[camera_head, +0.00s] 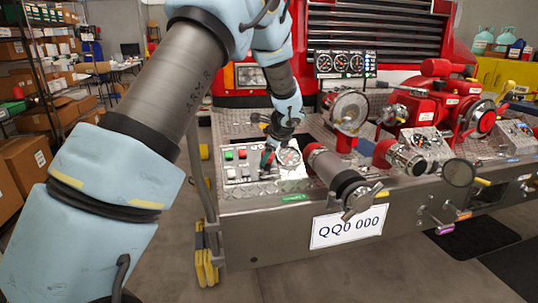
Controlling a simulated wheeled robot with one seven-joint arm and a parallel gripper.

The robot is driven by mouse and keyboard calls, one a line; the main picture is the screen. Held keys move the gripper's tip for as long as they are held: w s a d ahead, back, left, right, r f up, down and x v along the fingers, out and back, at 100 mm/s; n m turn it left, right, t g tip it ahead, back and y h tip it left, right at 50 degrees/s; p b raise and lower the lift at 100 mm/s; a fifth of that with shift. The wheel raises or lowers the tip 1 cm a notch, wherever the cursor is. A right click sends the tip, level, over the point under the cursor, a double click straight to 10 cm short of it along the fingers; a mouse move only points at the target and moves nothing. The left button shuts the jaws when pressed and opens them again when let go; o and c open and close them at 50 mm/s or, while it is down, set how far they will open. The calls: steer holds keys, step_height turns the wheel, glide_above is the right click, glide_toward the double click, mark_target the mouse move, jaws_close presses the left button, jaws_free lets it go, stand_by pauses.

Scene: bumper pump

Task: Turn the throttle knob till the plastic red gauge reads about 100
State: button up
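My gripper (270,151) is small in view and points down over the left part of the bumper control panel (240,180). A small red and dark part (266,159) shows right at its fingertips; I cannot tell whether this is the throttle knob or whether the fingers hold it. A round white-faced gauge (289,157) sits on the panel just right of my gripper. Its needle and numbers are too small to read. The panel also has a green button (229,155) and a red button (242,154). Which gauge is the plastic red one is not clear.
A three-gauge display (345,63) stands behind, before the grille. A capped metal pipe (336,175) juts forward right of the panel. The red pump (441,103) and a second gauge panel (425,140) are further right. Shelves with boxes (22,160) stand at left.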

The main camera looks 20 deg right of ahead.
steer(key=b+v, duration=0.1)
steer(key=v, duration=0.8)
steer(key=shift+s+r, duration=0.3)
